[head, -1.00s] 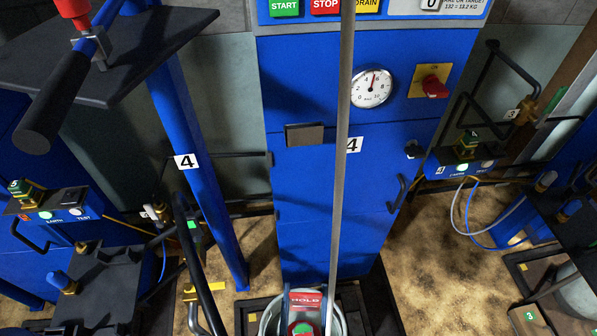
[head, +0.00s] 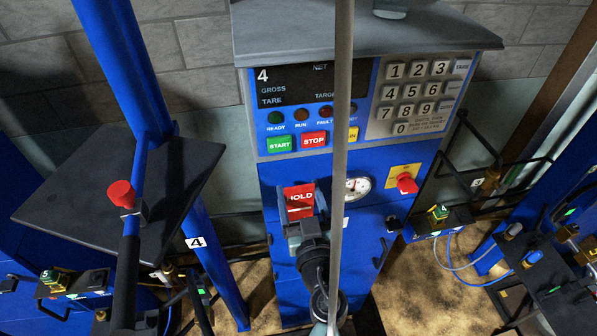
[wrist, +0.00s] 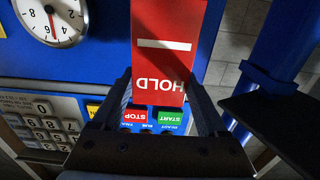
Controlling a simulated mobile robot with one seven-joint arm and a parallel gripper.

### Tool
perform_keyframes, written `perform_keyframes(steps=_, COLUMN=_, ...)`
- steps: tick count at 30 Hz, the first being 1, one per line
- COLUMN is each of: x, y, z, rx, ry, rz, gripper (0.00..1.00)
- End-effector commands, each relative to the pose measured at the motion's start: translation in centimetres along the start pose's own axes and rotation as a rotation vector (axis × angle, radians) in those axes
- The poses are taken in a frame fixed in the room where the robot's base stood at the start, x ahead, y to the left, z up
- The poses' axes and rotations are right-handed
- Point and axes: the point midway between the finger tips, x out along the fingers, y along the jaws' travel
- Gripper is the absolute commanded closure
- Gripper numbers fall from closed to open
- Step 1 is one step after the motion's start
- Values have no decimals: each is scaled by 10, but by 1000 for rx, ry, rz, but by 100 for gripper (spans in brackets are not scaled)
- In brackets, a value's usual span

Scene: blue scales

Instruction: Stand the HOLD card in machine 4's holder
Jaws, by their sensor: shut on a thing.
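The red HOLD card (head: 299,199) is upright in my gripper (head: 303,228), in front of machine 4's blue cabinet (head: 290,284), left of its dial. In the wrist view the card (wrist: 165,50) stands between the two fingers of my gripper (wrist: 163,105), which are shut on its lower part. The START and STOP buttons show behind it, upside down. Machine 4's holder, a small dark block on the cabinet front, is behind or beside my gripper now and I cannot make it out clearly. I cannot tell whether the card touches it.
The dial (head: 357,189) and red knob (head: 407,183) are on the cabinet right of the card. The keypad panel (head: 415,95) is above. A blue post (head: 196,240) with a dark shelf (head: 170,190) stands left. A grey pole (head: 343,120) crosses the head view.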

Motion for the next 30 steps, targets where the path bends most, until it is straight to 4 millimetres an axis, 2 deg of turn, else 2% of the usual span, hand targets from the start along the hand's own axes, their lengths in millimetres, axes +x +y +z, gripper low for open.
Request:
perform_keyframes(steps=1, x=3, y=0, z=-9, rx=-1, ry=1, rz=0, gripper=86)
perform_keyframes(steps=4, x=6, y=-1, z=-14, rx=0, ry=0, rz=1, gripper=86)
perform_keyframes(steps=23, x=6, y=-1, z=-16, rx=3, ry=-5, rz=6, gripper=86)
perform_keyframes(steps=24, x=6, y=0, z=-8, rx=3, ry=-5, rz=6, gripper=86)
perform_keyframes(steps=30, x=6, y=0, z=5, rx=3, ry=-4, rz=6, gripper=86)
